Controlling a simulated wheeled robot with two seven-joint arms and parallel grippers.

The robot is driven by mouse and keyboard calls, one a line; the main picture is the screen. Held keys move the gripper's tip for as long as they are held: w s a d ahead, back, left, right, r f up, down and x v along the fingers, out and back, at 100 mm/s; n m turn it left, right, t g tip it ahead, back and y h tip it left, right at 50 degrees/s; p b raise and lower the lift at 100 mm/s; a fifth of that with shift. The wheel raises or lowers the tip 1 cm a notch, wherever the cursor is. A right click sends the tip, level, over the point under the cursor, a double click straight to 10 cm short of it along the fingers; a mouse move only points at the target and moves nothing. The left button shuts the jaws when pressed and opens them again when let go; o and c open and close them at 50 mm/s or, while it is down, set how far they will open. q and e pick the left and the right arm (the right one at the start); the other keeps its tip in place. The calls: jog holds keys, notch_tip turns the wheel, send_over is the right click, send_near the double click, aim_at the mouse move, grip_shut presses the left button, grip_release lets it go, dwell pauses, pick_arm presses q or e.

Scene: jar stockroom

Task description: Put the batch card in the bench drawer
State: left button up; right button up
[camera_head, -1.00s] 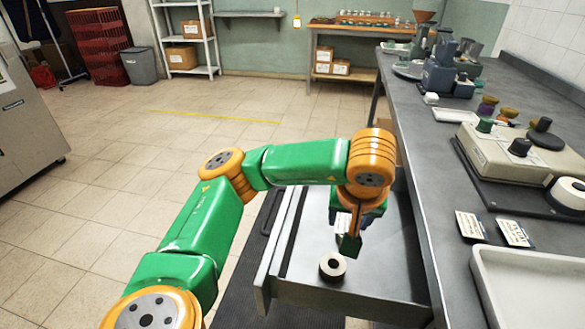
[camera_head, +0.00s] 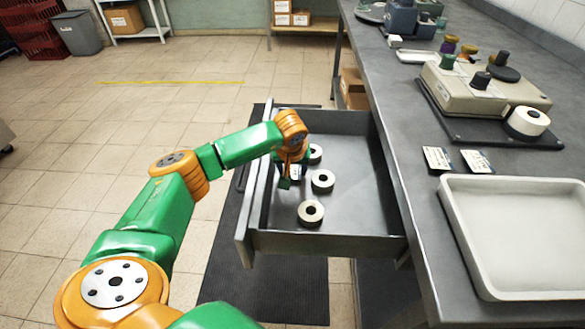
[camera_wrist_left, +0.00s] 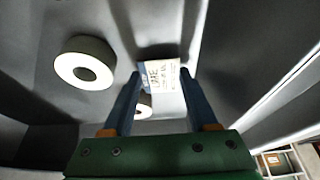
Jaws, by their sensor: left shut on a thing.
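The bench drawer (camera_head: 330,243) stands pulled out from the bench, open at the top. My left gripper (camera_head: 286,183) is low inside it, near its outer front panel. In the left wrist view the left gripper (camera_wrist_left: 160,85) is shut on the batch card (camera_wrist_left: 160,73), a small pale card with dark print, between the fingertips. A sliver of the card also shows beside the fingers in the head view (camera_head: 296,172). I cannot tell whether the card touches the drawer floor. My right gripper is not in view.
White rolls lie in the drawer, one in the middle (camera_head: 323,181), one nearer me (camera_head: 311,213), one partly hidden behind the gripper (camera_head: 316,153). On the bench are two other cards (camera_head: 437,160) (camera_head: 477,161), a white tray (camera_head: 447,232) and a beige device (camera_head: 480,92).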

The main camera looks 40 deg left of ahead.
pick_arm(q)
jog(key=shift+f, duration=0.15)
jog(key=shift+f, duration=0.15)
jog(key=o, duration=1.1)
jog(key=shift+r, duration=0.35)
jog(key=v, duration=1.2)
jog(key=shift+f, duration=0.1)
